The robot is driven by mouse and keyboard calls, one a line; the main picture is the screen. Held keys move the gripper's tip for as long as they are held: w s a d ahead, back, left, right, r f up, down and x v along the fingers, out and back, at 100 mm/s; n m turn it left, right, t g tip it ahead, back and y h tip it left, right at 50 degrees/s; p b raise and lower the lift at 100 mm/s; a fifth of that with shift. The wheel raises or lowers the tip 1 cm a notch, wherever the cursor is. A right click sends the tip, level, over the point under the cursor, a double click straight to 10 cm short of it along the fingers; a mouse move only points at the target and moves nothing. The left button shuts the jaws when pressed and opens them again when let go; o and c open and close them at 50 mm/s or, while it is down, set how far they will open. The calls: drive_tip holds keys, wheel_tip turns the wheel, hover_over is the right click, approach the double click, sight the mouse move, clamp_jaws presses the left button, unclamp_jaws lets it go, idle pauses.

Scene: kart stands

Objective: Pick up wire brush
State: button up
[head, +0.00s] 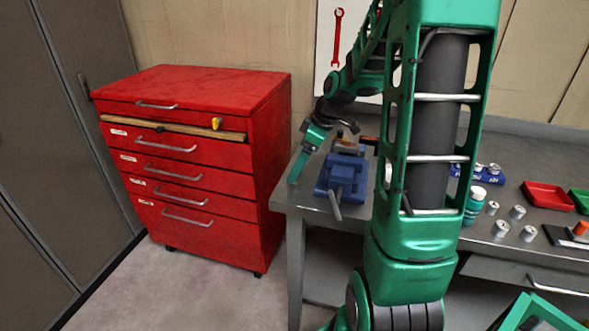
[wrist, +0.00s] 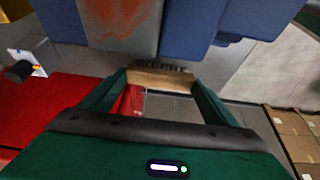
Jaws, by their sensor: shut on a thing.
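The wire brush (wrist: 160,79) shows in the wrist view as a pale wooden block with a row of dark bristles along its far edge. My gripper (wrist: 160,88) has its two green fingers on either side of the wood and is shut on it. In the head view my gripper (head: 302,158) is at the left end of the grey workbench, just left of the blue vise (head: 338,178). I cannot make out the brush clearly there. In the wrist view the vise (wrist: 185,25) lies close beyond the brush; I cannot tell whether they touch.
A red drawer cabinet (head: 190,165) stands left of the workbench (head: 310,202), with a floor gap between. My arm hides the bench's middle. Right of it are a green-white can (head: 475,205), several small metal cans, and a red tray (head: 548,196).

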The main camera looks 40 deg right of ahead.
drive_tip(key=shift+r, duration=0.45)
drive_tip(key=r, duration=0.3)
drive_tip(key=shift+s+a+r, duration=0.1)
drive_tip(key=shift+a+r, duration=0.15)
drive_tip(key=shift+r, duration=0.1)
drive_tip(key=s+a+r, duration=0.6)
drive_tip(key=a, duration=0.3)
drive_tip(key=shift+a+r, duration=0.2)
drive_tip(key=shift+a, duration=0.1)
drive_tip(key=shift+w, duration=0.1)
